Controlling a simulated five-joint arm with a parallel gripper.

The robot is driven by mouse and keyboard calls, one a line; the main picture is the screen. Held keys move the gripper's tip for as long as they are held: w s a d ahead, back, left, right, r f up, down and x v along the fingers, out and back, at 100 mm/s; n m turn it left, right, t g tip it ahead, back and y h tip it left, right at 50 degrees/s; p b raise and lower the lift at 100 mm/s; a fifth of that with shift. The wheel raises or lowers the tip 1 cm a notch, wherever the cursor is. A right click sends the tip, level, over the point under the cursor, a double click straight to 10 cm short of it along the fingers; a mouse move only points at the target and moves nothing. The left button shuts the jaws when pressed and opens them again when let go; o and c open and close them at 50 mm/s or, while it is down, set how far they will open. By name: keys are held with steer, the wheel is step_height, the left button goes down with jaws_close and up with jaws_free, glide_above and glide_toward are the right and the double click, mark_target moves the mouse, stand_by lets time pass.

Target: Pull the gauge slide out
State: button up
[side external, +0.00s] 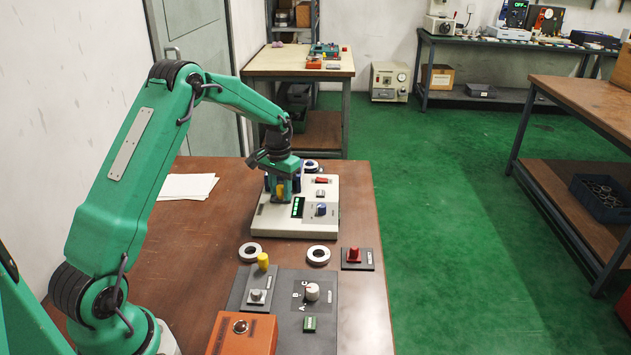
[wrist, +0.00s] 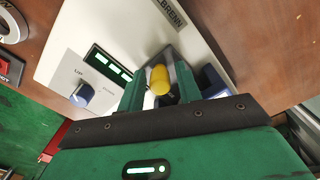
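A pale instrument box (side external: 265,222) with a green-lit display and a blue knob (side external: 321,210) stands on the brown table. A yellow handle (side external: 281,189) is at its left side, and I take it as the grip of the gauge slide. My gripper (side external: 282,186) is down over it. In the wrist view the yellow handle (wrist: 159,80) sits between the two green fingers of my gripper (wrist: 160,85). The fingers are close on either side of it; I cannot tell whether they touch it. The rest of the slide is hidden.
White rings (side external: 318,255) lie in front of the box, near a red knob on a dark plate (side external: 357,258). Paper (side external: 187,187) lies left.

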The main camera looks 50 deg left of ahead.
steer(key=c, duration=0.7)
steer(key=shift+s+d, duration=0.15)
steer(key=shift+s+d+r, duration=0.1)
steer(key=shift+s+d, duration=3.4)
steer(key=shift+d, duration=0.1)
steer(key=shift+o, duration=0.3)
steer(key=shift+s+d, duration=0.2)
steer(key=shift+s, duration=0.05)
steer(key=shift+s+d, duration=0.3)
steer(key=o, duration=0.6)
steer(key=shift+o, duration=0.2)
steer(key=shift+a, duration=0.1)
